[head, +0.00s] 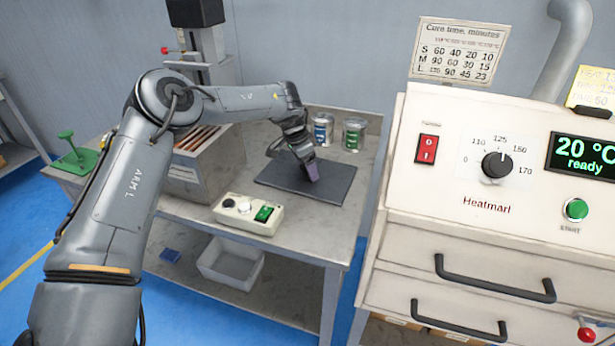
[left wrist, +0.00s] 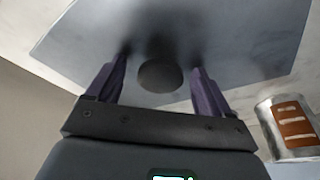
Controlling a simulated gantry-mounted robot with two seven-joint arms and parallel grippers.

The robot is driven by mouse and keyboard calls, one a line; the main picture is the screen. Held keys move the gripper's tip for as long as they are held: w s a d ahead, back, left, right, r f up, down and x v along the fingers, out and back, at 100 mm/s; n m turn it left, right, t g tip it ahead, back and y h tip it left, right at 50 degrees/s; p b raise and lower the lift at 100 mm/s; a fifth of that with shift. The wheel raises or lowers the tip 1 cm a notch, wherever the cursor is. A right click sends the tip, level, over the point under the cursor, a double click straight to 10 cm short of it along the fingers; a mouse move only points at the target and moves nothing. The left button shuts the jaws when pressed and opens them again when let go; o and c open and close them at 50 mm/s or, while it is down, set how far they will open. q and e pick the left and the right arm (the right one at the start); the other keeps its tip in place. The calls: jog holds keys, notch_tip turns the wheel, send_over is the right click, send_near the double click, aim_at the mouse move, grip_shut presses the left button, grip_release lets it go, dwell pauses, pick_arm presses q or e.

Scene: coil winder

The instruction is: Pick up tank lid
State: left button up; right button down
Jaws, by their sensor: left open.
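A flat dark grey rectangular plate (head: 335,190), which looks like the tank lid, lies on the table right of the open metal tank (head: 207,187). My left gripper (head: 313,175) points down over the plate. In the left wrist view the plate (left wrist: 245,50) fills the area beyond my open left gripper (left wrist: 160,75), with its two purple fingers apart. A dark round shape (left wrist: 160,77), seemingly a knob, sits between the fingers; it is blurred, and I cannot tell whether they touch it. My right gripper is not in view.
Two cans (head: 323,130) (head: 354,134) stand behind the plate. A control box (head: 247,214) with a green switch is at the table's front. A heating cabinet (head: 470,220) stands at right. A white bin (head: 230,262) is on the lower shelf.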

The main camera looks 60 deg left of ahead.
pick_arm(q)
jog(key=c, duration=1.5)
jog(key=shift+r, duration=0.1)
grip_shut()
